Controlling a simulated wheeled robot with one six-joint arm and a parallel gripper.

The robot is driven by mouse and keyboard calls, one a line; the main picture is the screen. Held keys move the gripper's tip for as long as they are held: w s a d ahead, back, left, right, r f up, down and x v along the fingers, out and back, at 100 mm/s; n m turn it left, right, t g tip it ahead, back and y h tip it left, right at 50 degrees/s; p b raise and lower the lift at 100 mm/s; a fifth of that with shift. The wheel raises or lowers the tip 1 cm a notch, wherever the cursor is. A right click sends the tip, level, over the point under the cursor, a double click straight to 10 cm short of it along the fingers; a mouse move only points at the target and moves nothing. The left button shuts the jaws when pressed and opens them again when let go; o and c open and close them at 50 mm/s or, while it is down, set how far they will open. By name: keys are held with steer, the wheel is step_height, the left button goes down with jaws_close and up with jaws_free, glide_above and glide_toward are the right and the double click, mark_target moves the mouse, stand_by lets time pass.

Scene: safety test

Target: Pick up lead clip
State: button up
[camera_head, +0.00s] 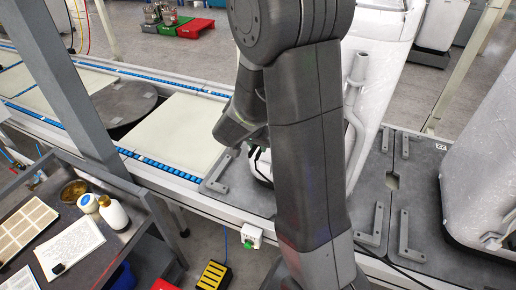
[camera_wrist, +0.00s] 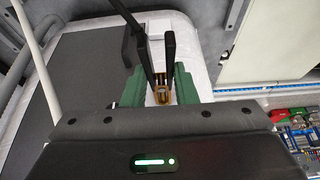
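My gripper (camera_wrist: 158,38) shows in the wrist view as two dark fingers rising between green parts, with brass-coloured metal between their bases. White surface shows through the gap between the fingers. I see nothing clearly held there. A dark bar (camera_wrist: 123,12) runs from the top edge down to the left finger, and a dark shape stands beside that finger. I cannot tell whether either is the lead clip. In the head view my gripper (camera_head: 257,158) points down beside a white machine (camera_head: 385,55), partly hidden by my arm. I cannot make out the lead clip there.
A conveyor with blue edges carries a pale plate (camera_head: 178,128) and a dark disc (camera_head: 124,103). A grey bench (camera_head: 140,200) with bottles and trays stands at lower left. A second white machine (camera_head: 490,170) is at right. A pale tube (camera_head: 357,110) stands close to my arm.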

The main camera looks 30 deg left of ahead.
mark_target(256, 148)
steer(key=shift+r, duration=0.1)
steer(key=shift+c, duration=0.3)
steer(key=shift+s+r+b, duration=0.15)
steer(key=shift+r+b, duration=0.15)
steer(key=shift+b, duration=0.15)
step_height(256, 148, up, 6)
steer(key=shift+f, duration=0.15)
steer(key=s+d+b, duration=0.3)
steer(key=s+b, duration=0.3)
steer(key=s, duration=1.8)
steer(key=shift+r, duration=0.25)
